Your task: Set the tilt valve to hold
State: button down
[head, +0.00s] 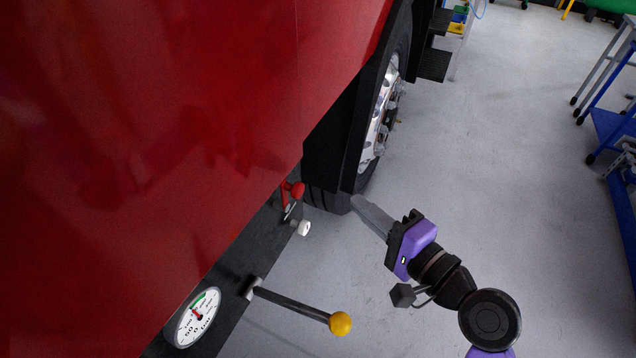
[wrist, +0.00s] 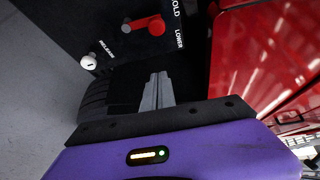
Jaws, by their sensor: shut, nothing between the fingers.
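The tilt valve is a small red lever with a round red knob (head: 297,189) on the dark panel beneath the red bodywork. In the wrist view the red lever (wrist: 143,24) points right, its knob beside the labels. One label is cut off and reads "OLD"; the other reads "LOWER". The knob lies between them, and I cannot tell which setting it marks. My gripper (head: 360,204) is shut and empty, to the right of the lever and apart from it. Its fingers (wrist: 157,80) point toward the panel in the wrist view.
A white knob (head: 304,228) sits just below the lever. A long handle with a yellow ball (head: 340,323) sticks out lower down, beside a round gauge (head: 198,317). A wheel (head: 384,110) stands behind my gripper. Open grey floor (head: 490,150) lies to the right.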

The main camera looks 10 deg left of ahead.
aim_at(287, 196)
jog(key=w+a+m+p, duration=0.1)
jog(key=w+a, duration=0.2)
jog(key=a, duration=0.5)
jog(key=shift+w+a+f+m, duration=0.15)
jog(key=shift+w+a+m, duration=0.2)
jog(key=shift+a+m, duration=0.05)
jog(key=shift+p, duration=0.35)
jog(key=shift+s+a+p, duration=0.3)
jog(key=shift+s+p, duration=0.25)
jog(key=shift+s, duration=0.05)
